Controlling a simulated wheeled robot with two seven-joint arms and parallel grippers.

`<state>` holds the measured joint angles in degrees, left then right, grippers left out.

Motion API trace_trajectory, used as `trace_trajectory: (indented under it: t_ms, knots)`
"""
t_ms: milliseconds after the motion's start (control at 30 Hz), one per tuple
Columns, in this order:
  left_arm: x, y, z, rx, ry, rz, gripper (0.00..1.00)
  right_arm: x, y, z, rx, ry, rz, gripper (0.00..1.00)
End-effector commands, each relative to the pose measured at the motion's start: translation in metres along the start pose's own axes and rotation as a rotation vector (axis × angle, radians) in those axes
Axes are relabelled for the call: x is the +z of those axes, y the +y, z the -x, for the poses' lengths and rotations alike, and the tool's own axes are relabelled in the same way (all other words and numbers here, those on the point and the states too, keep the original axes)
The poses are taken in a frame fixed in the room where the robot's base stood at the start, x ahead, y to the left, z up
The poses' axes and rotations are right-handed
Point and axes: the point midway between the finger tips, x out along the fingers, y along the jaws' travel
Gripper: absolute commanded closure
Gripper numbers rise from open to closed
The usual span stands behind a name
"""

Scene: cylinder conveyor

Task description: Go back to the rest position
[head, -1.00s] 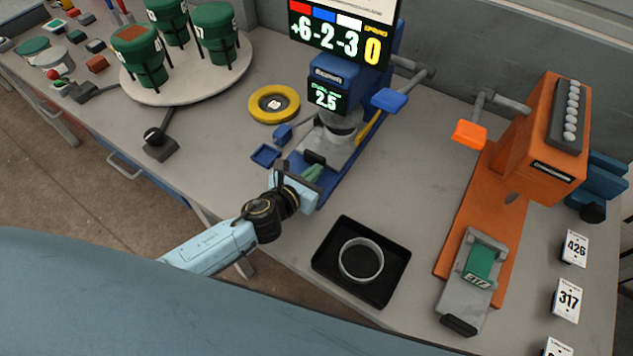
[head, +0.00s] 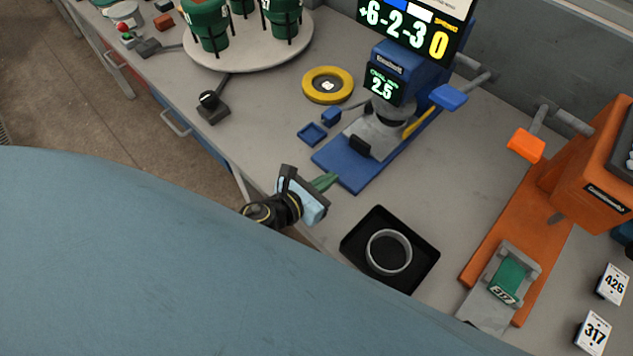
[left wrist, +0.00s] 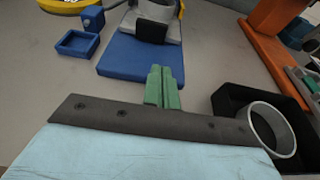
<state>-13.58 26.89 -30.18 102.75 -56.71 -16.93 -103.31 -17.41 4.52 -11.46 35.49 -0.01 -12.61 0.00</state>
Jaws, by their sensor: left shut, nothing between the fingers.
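My left gripper (head: 325,182) is at the front edge of the workbench, near the front end of the blue machine's base (head: 350,165). Its green fingers are shut with nothing between them. In the left wrist view the two green fingers (left wrist: 163,88) lie side by side, pointing toward the blue base. My right gripper does not show in either view.
A black tray (head: 355,245) with a grey ring (head: 388,252) lies right of my left gripper. The orange machine (head: 510,220) stands farther right. A yellow ring (head: 345,75) and a small blue tray (head: 312,134) lie behind.

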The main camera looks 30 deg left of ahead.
Motion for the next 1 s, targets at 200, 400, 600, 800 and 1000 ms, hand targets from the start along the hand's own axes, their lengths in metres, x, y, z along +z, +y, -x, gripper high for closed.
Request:
trace_trajectory:
  t_ms: [200, 400, 600, 800, 1000]
  knots:
    - [-0.001, 0.000, 0.026, 0.000, 0.002, 0.000, 1.00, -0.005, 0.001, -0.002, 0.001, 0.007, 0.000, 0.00]
    - [-0.001, 0.000, 0.031, 0.001, 0.001, -0.001, 1.00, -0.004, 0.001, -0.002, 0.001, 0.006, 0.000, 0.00]
    - [0.001, 0.001, 0.031, 0.013, 0.001, 0.033, 1.00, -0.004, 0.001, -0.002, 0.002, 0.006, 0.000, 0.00]
    - [0.017, 0.023, 0.040, 0.202, -0.006, 0.528, 1.00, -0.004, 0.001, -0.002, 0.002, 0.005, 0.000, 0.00]
    - [0.013, 0.050, 0.073, 0.535, -0.035, 1.384, 1.00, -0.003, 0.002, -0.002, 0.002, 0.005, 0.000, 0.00]
